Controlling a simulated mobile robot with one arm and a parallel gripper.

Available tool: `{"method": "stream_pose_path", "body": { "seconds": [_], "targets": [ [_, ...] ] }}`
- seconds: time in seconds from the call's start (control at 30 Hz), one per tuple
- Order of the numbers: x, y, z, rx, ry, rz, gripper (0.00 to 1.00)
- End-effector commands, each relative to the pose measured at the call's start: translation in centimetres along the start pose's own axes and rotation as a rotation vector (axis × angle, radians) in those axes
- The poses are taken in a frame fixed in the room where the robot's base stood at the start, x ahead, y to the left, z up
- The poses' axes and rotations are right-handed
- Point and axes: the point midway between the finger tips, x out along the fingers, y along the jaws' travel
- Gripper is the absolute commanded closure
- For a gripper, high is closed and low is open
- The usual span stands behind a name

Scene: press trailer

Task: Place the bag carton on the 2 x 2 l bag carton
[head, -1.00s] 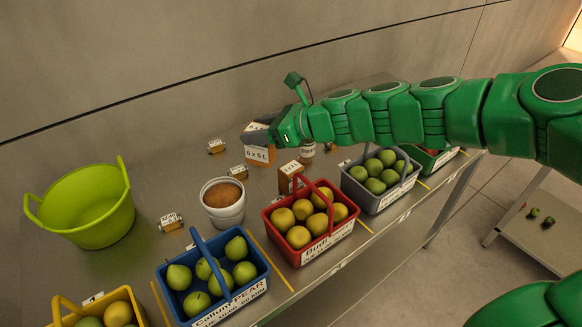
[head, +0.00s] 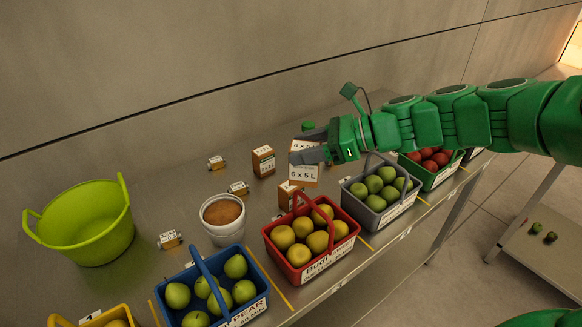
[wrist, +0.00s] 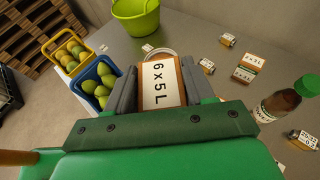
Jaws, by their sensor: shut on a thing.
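My gripper (head: 311,146) is shut on an orange-brown carton (head: 304,176) with white labels reading "6 x 5 L". The carton is held roughly upright at the right-middle of the counter; I cannot tell how far its base is above the surface. In the wrist view, the carton (wrist: 160,82) sits between both fingers of my gripper (wrist: 159,88). Another brown carton (head: 263,161) stands to its left, apart from it; it also shows in the wrist view (wrist: 249,67). A third carton (head: 286,195) stands behind the red basket, partly hidden. The small labels on both are not clearly legible.
A red basket of yellow fruit (head: 333,254), a blue pear basket (head: 246,303) and a grey basket (head: 390,217) line the front edge. A white tub (head: 226,233), a green bucket (head: 84,233) and small boxes stand behind. A green-capped bottle (wrist: 278,104) is close by.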

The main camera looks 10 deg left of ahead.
Motion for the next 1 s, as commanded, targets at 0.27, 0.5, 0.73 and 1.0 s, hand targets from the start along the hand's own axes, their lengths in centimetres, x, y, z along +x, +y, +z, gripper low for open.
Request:
{"method": "stream_pose_path", "body": {
  "seconds": [0.27,0.5,0.73,1.0],
  "targets": [
    [2.3,-3.7,-1.1,0.002,0.000,0.004,0.82],
    [4.2,-6.8,-2.3,0.003,0.001,0.004,0.82],
    [6.0,-8.9,-4.5,0.002,0.000,0.002,0.82],
    [7.2,-10.4,-6.0,0.001,-0.001,0.001,0.82]
  ]
}}
